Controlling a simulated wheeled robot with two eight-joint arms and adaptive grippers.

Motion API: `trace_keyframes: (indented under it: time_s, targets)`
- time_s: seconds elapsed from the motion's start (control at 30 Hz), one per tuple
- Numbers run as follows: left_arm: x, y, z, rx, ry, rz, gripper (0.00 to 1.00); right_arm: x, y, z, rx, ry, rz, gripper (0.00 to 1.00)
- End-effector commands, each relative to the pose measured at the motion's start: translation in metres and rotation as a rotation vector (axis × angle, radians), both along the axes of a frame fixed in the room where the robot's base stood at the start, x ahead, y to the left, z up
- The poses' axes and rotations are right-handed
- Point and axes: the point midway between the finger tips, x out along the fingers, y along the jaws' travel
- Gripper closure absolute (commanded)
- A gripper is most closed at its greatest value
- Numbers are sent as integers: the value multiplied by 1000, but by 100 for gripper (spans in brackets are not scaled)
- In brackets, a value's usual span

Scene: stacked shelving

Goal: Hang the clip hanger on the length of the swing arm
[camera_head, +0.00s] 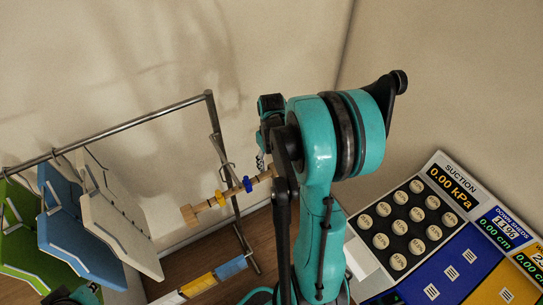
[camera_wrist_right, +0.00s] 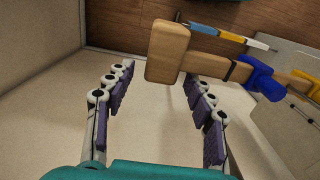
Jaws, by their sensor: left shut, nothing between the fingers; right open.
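The clip hanger (camera_head: 212,204) is a wooden bar with a blue and a yellow clip and a metal hook. Its hook is up beside the thin swing arm (camera_head: 216,132) at the rail's end; I cannot tell whether it rests on it. My right gripper (camera_head: 262,162) is at the hanger's right end, partly hidden by my arm. In the right wrist view, my right gripper (camera_wrist_right: 160,78) is open around the space by the hanger's wooden end block (camera_wrist_right: 167,52), with no grip on it. My left gripper (camera_head: 72,296) barely shows at the bottom left edge, shut and empty.
A metal rail (camera_head: 120,122) carries green, blue and white folded garments (camera_head: 118,225) at left. A coloured striped strip (camera_head: 205,280) lies below the hanger. A panel with round buttons (camera_head: 405,225) and displays stands at right. Pale walls rise behind.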

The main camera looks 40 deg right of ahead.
Motion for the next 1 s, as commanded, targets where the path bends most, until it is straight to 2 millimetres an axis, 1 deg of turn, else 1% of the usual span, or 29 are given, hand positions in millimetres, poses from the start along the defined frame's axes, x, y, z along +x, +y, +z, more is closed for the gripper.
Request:
trace_keyframes:
  time_s: [0.17,0.3,0.5,0.6,0.7,1.0]
  targets:
    - [0,0,0,0,0,0,100,-1,0,28,0,0,0,45]
    - [0,0,0,0,0,0,100,-1,1,60,0,0,0,45]
    - [0,0,0,0,0,0,100,0,0,97,0,0,0,45]
    - [0,0,0,0,0,0,100,0,0,108,0,0,0,45]
    - [0,0,0,0,0,0,100,0,0,114,0,0,0,45]
    - [0,0,0,0,0,0,100,0,0,116,0,0,0,45]
